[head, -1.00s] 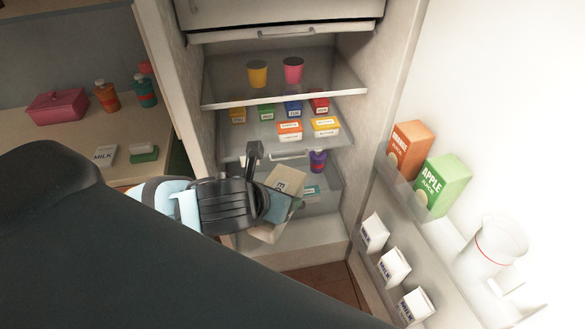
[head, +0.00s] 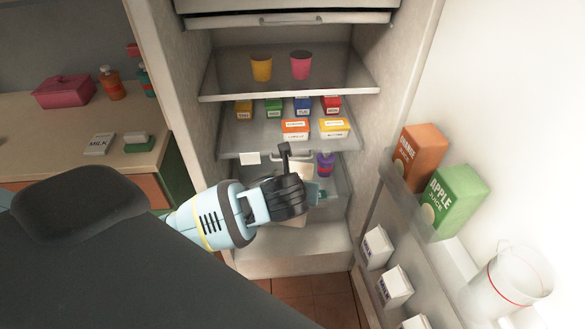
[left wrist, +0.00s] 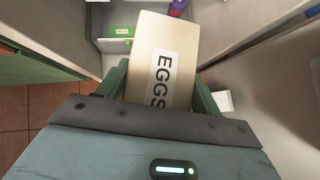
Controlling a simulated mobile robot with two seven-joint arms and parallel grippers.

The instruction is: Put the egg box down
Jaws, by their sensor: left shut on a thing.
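The egg box (left wrist: 150,45) is a cream box with a white label reading EGGS, seen large in the left wrist view. My left gripper (left wrist: 158,88) is shut on it, with a green finger on either side. In the head view my left gripper (head: 294,180) reaches into the lower part of the open fridge, and the egg box (head: 293,172) is mostly hidden behind it. I cannot tell from the head view whether the box touches the shelf. My right gripper is not in view.
Above are a shelf of small cartons (head: 296,130) and a shelf with a yellow cup (head: 261,68) and a pink cup (head: 300,66). A purple bottle (head: 325,165) stands close by on the right. The open door holds juice cartons (head: 455,200), milk cartons and a jug (head: 508,288).

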